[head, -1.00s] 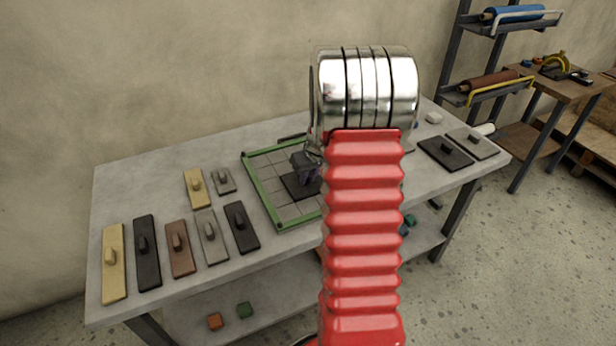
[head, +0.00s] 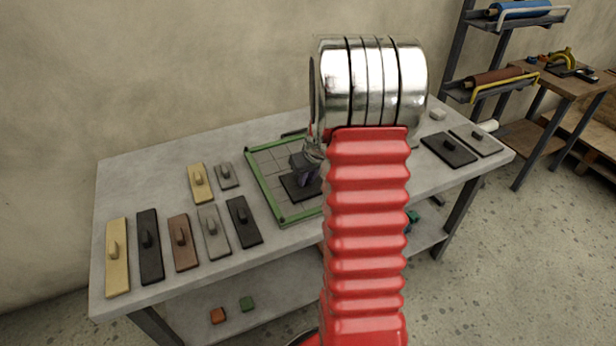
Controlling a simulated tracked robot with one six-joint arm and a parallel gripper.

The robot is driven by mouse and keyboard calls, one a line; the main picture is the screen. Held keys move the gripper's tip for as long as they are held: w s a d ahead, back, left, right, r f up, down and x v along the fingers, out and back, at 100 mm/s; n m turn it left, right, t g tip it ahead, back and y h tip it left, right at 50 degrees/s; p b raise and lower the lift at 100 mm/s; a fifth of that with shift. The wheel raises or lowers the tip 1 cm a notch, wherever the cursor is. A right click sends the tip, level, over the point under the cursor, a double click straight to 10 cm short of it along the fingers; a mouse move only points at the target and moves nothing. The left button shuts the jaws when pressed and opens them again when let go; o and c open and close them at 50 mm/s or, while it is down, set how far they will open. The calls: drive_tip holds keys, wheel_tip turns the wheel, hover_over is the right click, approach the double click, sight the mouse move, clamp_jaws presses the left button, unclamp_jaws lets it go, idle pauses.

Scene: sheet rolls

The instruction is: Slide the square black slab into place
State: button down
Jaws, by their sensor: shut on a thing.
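The square black slab (head: 294,187) lies inside the green-edged tray (head: 262,186), over its pale grid of square cells. My gripper (head: 303,172) is shut on the slab's knob from above. The slab looks flat and low on the tray floor; I cannot tell whether it touches the floor. My red and chrome arm hides the slab's right side and the right part of the tray. Bare grid cells show to the left of the slab and behind it.
Several knobbed slabs stand left of the tray, among them a tan one (head: 117,258), a black one (head: 149,246) and a brown one (head: 181,244). A wide black slab (head: 448,149) and a grey one (head: 475,140) lie at the table's right end.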

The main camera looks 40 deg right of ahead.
drive_tip(key=shift+s+a, duration=0.35)
drive_tip(key=shift+a, duration=0.35)
drive_tip(key=shift+s+a, duration=0.1)
drive_tip(key=shift+a, duration=0.1)
drive_tip(key=shift+s+a, duration=0.15)
drive_tip(key=shift+a, duration=0.15)
drive_tip(key=shift+s+a, duration=0.15)
drive_tip(key=shift+a, duration=0.15)
drive_tip(key=shift+s+a, duration=0.3)
drive_tip(key=shift+a, duration=0.35)
drive_tip(key=shift+s+a, duration=0.15)
drive_tip(key=shift+a, duration=0.15)
drive_tip(key=shift+s+a, duration=0.2)
drive_tip(key=shift+a, duration=0.1)
drive_tip(key=shift+a, duration=0.2)
